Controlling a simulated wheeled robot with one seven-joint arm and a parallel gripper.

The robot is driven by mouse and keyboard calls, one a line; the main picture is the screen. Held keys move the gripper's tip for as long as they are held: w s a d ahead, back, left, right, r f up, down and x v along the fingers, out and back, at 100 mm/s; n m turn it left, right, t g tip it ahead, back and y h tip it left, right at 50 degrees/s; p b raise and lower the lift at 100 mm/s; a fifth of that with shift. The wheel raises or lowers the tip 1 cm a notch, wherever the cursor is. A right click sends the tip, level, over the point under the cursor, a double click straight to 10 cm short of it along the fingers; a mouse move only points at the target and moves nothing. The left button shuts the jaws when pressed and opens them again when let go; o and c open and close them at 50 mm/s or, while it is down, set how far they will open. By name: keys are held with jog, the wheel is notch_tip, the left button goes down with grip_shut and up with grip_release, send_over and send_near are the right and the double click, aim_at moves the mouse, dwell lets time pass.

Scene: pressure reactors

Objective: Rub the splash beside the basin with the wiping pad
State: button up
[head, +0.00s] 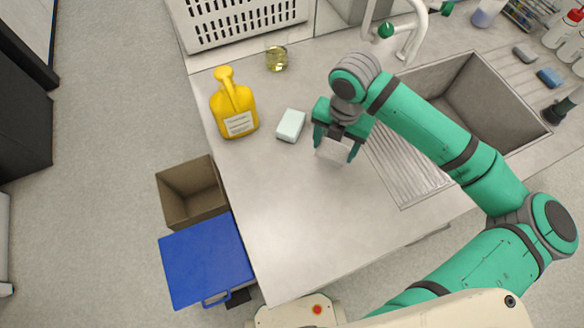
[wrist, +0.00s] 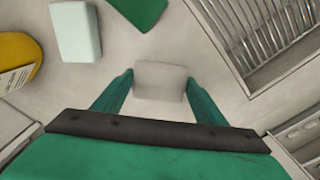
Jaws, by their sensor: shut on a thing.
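My gripper (head: 334,150) is shut on a pale grey-white wiping pad (head: 332,151) over the counter, left of the basin's ribbed drainboard. In the wrist view the pad (wrist: 160,81) sits between the two green fingers (wrist: 160,92). I cannot tell whether the pad touches the counter. The sunken basin (head: 485,100) is to the right, partly hidden by my arm. I cannot make out the splash in either view; my arm and gripper cover part of the counter beside the basin.
A pale mint block (head: 291,125) lies close left of my gripper. A yellow bottle (head: 234,108) and a small glass of yellowish liquid (head: 276,58) stand farther left and back. A white faucet (head: 408,30) rises behind. The front counter (head: 300,230) is clear.

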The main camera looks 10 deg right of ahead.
jog(key=shift+r, duration=1.55)
